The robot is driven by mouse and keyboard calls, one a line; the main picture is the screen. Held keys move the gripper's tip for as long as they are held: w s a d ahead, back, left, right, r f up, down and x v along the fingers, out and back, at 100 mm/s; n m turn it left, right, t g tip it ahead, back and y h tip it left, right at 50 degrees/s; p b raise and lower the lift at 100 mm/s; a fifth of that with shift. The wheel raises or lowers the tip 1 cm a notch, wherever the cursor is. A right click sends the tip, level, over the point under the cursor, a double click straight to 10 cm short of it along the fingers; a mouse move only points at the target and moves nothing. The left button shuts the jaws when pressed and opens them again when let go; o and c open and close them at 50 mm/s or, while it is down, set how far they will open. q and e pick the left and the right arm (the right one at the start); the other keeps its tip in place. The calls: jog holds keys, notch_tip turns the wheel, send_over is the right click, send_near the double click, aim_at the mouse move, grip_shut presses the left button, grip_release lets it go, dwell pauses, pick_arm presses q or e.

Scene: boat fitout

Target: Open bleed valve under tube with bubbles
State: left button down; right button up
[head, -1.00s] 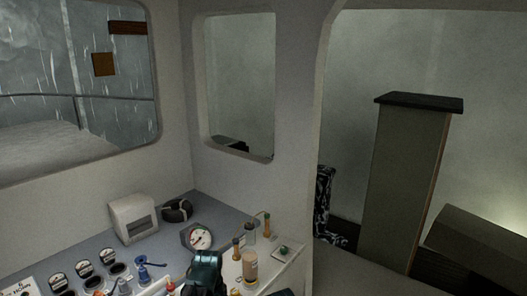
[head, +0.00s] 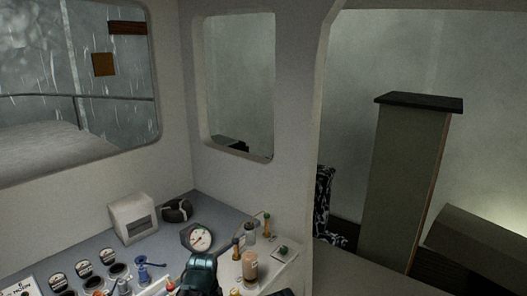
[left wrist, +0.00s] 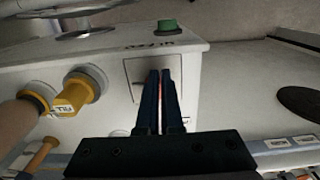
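My left gripper (left wrist: 162,100) has its two dark fingers almost together in front of a white box. A thin reddish sliver shows between them; I cannot tell what it is. Behind the fingertips is a square plate (left wrist: 137,72) on the box face, partly hidden. In the head view, my dark teal arm covers part of the console beside an amber-filled tube (head: 250,264). A clear tube (head: 249,232) stands behind it. Bubbles are too small to make out, and I cannot identify a bleed valve for certain. My right gripper is not clearly in view.
A yellow knob (left wrist: 78,94) with a label sticks out left of the fingers. A green knob (left wrist: 167,26) sits on top of the box. A round gauge (head: 199,238), a white device (head: 133,218) and several dials crowd the console.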

pick_arm(q)
jog(key=shift+s, duration=0.35)
jog(key=shift+d+r, duration=0.1)
notch_tip(320, 180, up, 6)
jog(key=p, duration=0.6)
